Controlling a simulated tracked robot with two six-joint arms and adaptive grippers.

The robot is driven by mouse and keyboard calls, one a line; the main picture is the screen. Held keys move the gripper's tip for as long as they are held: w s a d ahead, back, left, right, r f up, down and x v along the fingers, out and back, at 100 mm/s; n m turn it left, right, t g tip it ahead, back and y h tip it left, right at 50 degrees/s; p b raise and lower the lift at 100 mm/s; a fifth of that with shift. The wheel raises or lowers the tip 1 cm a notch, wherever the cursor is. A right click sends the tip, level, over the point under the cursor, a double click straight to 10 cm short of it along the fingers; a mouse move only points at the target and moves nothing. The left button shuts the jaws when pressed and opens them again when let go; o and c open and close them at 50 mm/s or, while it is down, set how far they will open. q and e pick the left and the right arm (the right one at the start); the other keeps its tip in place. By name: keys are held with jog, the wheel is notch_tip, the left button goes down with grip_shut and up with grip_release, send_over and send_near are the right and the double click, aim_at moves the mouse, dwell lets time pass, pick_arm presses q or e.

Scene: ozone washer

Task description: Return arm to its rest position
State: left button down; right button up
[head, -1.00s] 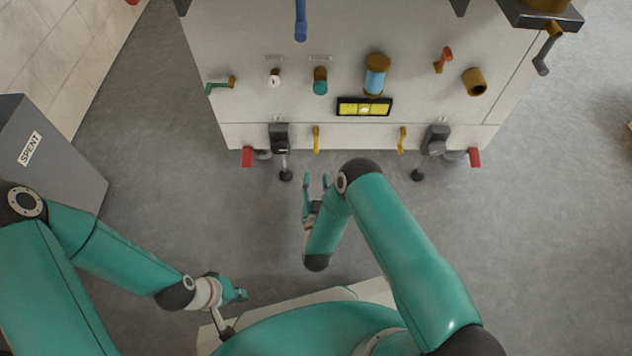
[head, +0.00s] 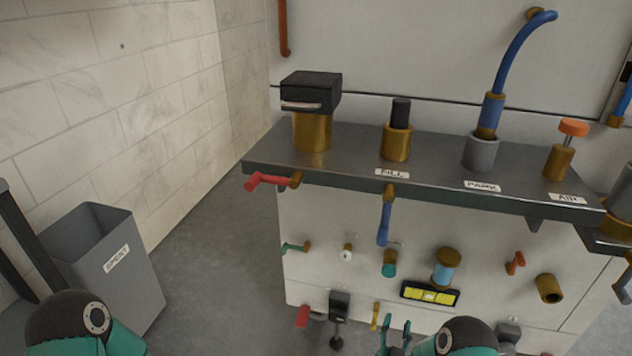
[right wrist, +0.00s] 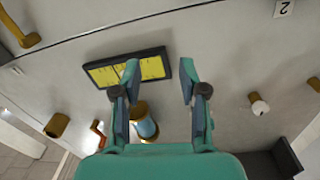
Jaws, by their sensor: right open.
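My right arm is low at the bottom of the head view. Its teal gripper (head: 395,338) is open and empty, in front of the lower part of the washer's white front panel (head: 335,265). In the right wrist view the two fingers (right wrist: 160,85) stand apart with nothing between them. Behind them are the yellow display (right wrist: 105,75) and the light-blue cylinder (right wrist: 144,127). No contact with the panel shows. Of my left arm only a dark joint and teal links (head: 75,330) show at the bottom left; its gripper is out of the head view.
A grey SPENT bin (head: 120,285) stands at the left by the tiled wall. The washer's dark shelf (head: 350,165) carries FILL, PARK and AIR fittings, with a red lever (head: 268,181) and a blue lever (head: 384,222) at its front. Floor between bin and washer is clear.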

jog(key=s+a+f+n+g+y+p, duration=0.1)
jog(key=s+a+g+y, duration=0.3)
jog(key=s, duration=0.6)
jog(key=s+a+f+n+g+y+p, duration=0.1)
jog(key=s+a+f+n+g+y, duration=0.15)
jog(key=s+g, duration=0.55)
jog(key=s+a+f+n+g+y, duration=0.1)
jog(key=s+a+g+y, duration=0.2)
jog(key=s, duration=0.8)
pick_arm(q)
notch_tip(320, 180, up, 42)
jog(key=p, duration=3.8)
jog(key=shift+p, duration=0.3)
pick_arm(e)
notch_tip(320, 180, up, 38)
jog(key=g, duration=0.1)
jog(key=shift+d+r, duration=0.25)
jog(key=shift+d, duration=0.1)
jog(key=shift+w, duration=0.1)
